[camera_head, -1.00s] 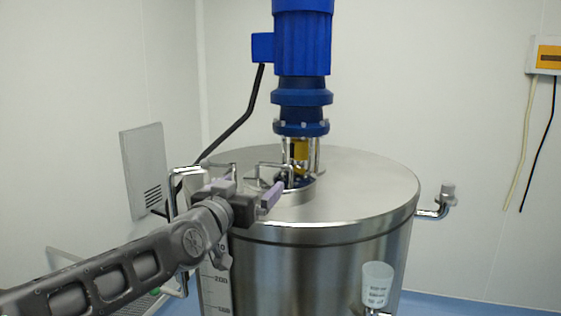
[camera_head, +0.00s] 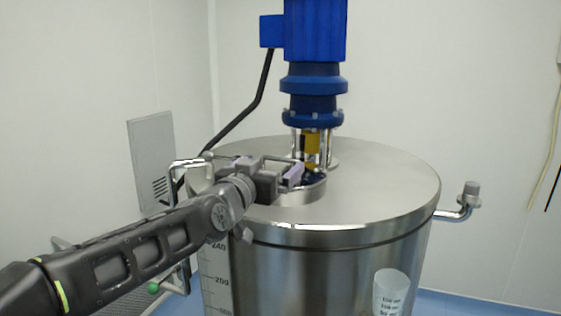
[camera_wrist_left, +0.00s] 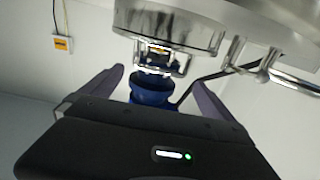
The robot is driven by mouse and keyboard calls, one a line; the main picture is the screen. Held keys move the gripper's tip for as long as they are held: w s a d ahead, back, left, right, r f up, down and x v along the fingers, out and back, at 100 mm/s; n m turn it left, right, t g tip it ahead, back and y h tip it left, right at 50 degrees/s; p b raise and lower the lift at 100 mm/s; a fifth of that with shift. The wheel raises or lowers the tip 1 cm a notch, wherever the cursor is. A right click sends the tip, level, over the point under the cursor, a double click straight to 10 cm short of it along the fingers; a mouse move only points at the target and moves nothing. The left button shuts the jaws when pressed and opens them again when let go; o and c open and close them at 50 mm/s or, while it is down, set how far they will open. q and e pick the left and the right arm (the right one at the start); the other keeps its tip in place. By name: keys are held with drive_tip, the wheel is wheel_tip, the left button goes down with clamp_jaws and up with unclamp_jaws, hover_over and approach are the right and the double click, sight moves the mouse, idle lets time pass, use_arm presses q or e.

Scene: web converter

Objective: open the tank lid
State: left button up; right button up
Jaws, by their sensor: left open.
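The steel tank (camera_head: 330,270) stands in the middle of the head view with a broad round top (camera_head: 380,190). A small round hatch (camera_head: 298,193) with a raised rim sits on its near left part, and a thin bent handle bar (camera_head: 282,159) shows just behind my gripper. My left gripper (camera_head: 270,169) is open above the hatch's left side, its purple fingers apart. It hides part of the hatch, and I cannot tell whether it touches the handle. In the left wrist view, the open fingers (camera_wrist_left: 157,78) frame a blue motor behind them, with nothing held.
A blue mixer motor (camera_head: 314,80) on a yellow-and-steel mount rises close behind the hatch. A bent steel pipe (camera_head: 185,165) stands at the tank's left, and another (camera_head: 460,205) sticks out right. Walls stand behind.

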sight(279, 160)
use_arm(q)
drive_tip(key=p+x, duration=0.1)
drive_tip(key=x, duration=0.5)
drive_tip(key=shift+c, duration=0.4)
drive_tip(key=c, duration=1.7)
